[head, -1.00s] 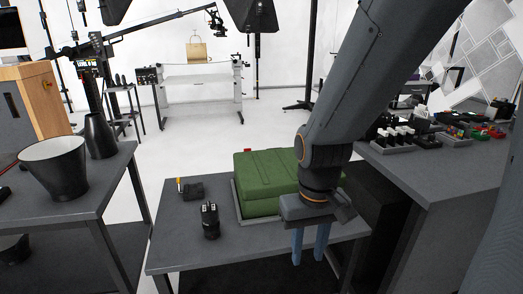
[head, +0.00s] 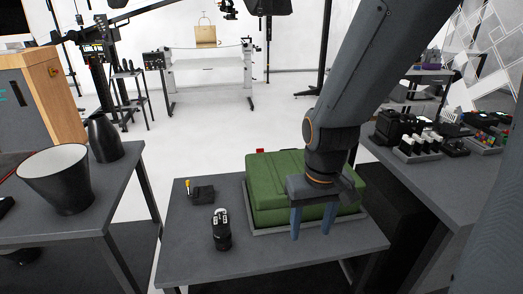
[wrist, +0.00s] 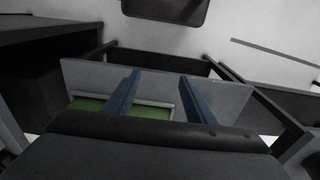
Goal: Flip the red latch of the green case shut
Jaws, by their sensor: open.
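The green case (head: 277,187) lies in a shallow grey tray (head: 257,232) on a dark table. A small red piece (head: 260,151), which looks like the latch, shows at the case's far left edge; its position is too small to tell. My gripper (head: 311,234) is open and empty, fingers pointing down, in front of the near right side of the case in the head view. In the wrist view, the open fingers (wrist: 160,95) frame part of the tray, and a strip of the green case (wrist: 140,110) shows between and behind them.
A black cylindrical tool (head: 221,231) and a small dark item with a yellow part (head: 200,193) stand left of the tray. A left table (head: 85,215) carries a black bucket (head: 62,182). A right bench (head: 440,185) holds several small items. The table's front left is clear.

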